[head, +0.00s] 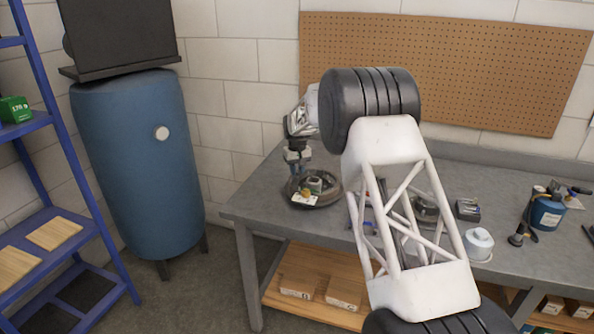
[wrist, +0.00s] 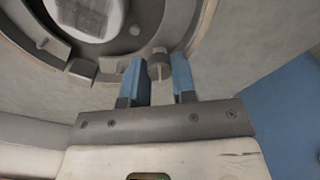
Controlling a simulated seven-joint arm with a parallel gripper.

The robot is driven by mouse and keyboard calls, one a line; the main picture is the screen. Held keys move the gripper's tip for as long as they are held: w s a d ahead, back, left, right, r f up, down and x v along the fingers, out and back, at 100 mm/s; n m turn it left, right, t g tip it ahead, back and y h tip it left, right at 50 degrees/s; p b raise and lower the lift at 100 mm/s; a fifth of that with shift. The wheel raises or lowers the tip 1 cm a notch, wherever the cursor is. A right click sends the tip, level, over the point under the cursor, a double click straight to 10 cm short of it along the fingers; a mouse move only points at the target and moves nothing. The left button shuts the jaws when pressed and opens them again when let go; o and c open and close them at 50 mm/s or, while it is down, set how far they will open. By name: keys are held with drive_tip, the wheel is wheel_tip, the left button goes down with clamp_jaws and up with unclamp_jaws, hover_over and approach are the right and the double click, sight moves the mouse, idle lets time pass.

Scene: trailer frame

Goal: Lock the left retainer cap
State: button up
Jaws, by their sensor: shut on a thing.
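My gripper (wrist: 158,72) shows in the wrist view with two blue fingers. A small grey cylindrical piece with a thin stem, apparently the retainer cap (wrist: 158,64), sits between the fingertips, and the gripper is shut on it. The cap is at the edge of a grey ring-shaped fixture (wrist: 112,76) with lugs; whether it is fully seated or turned I cannot tell. In the head view my gripper (head: 297,156) points down over the back left of a round dark fixture (head: 325,198) on the bench. The cap is too small to make out there.
The grey workbench (head: 258,205) also holds a white lidded item (head: 479,244), a small dark box (head: 467,210) and a blue tool cup (head: 547,212). My arm hides the bench's middle. A blue tank (head: 135,170) and shelf (head: 60,240) stand left.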

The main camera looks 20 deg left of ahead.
sight(298, 171)
drive_tip(key=m, duration=0.5)
drive_tip(key=shift+m, duration=0.4)
drive_tip(key=o, duration=0.9)
drive_tip(key=shift+o, duration=0.2)
drive_tip(key=shift+r, duration=0.1)
drive_tip(key=shift+r, duration=3.85)
drive_tip(key=shift+d, duration=0.1)
